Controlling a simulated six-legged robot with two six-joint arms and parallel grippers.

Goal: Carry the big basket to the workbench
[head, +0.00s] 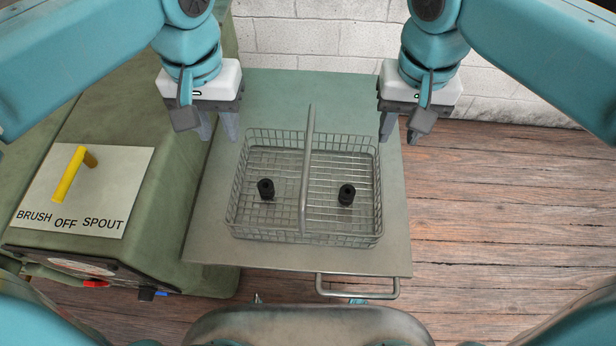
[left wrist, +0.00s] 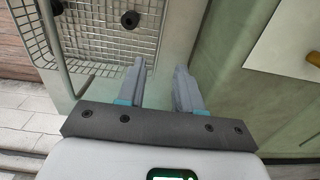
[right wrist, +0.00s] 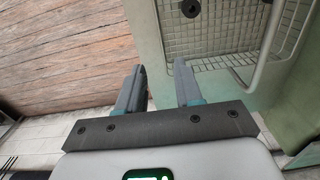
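The big wire basket (head: 333,239) stands upright on a grey-green cart top (head: 345,95). Its tall handle (head: 307,160) arches over the middle, between two compartments. One black cylindrical part (head: 265,189) lies in the left compartment and another (head: 346,194) in the right. My left gripper (head: 218,127) is open and empty by the back left corner of the basket. My right gripper (head: 399,132) is open and empty by the back right corner. The basket also shows in the left wrist view (left wrist: 33,45) and the right wrist view (right wrist: 222,62). No workbench is recognisable.
A green machine (head: 135,190) with a yellow lever (head: 72,175) and a "BRUSH OFF SPOUT" plate stands left of the cart. The cart's push handle (head: 358,295) is at the front right. A white brick wall (head: 330,38) is behind. The wooden floor (head: 500,200) at right is clear.

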